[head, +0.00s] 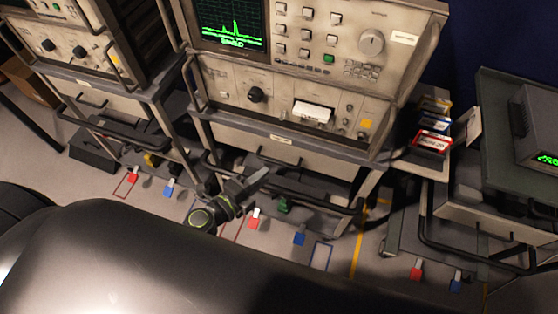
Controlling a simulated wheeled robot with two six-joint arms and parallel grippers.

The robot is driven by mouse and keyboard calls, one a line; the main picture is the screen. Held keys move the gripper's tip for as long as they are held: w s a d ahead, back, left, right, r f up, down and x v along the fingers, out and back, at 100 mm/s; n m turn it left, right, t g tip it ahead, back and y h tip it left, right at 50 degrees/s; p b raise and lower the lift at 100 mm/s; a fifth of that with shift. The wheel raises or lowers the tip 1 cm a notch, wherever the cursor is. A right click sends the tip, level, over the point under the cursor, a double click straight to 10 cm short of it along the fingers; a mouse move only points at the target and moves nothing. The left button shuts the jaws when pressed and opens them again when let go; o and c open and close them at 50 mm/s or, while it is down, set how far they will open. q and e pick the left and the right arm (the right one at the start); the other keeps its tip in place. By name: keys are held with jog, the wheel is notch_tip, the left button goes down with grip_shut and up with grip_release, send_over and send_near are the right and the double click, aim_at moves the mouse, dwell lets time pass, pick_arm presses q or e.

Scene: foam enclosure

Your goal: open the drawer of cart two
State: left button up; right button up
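The middle cart (292,132) carries a large instrument with a green trace on its screen. Below the instrument is a pale drawer front (270,147) with a small label, too small to read. A black bar handle (325,204) runs across the front below it. The drawer looks shut. My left gripper (256,181) is in front of the left part of this bar, pointing right and away from me. I cannot tell whether its fingers touch the bar or how far apart they are. I do not make out my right gripper.
Another instrument cart (110,85) stands at the left, with its own bar handle. A green-topped cart (510,130) stands at the right. Coloured cartridges (432,142) sit in a side holder between the middle and right carts. Red and blue tabs (299,239) show low on the carts.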

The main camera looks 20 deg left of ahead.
aim_at(279, 163)
pick_arm(q)
jog(key=x, duration=0.7)
jog(key=shift+w+d+f, duration=0.1)
jog(key=shift+w+d, duration=0.05)
jog(key=shift+w, duration=0.05)
jog(key=shift+c, duration=0.4)
grip_shut()
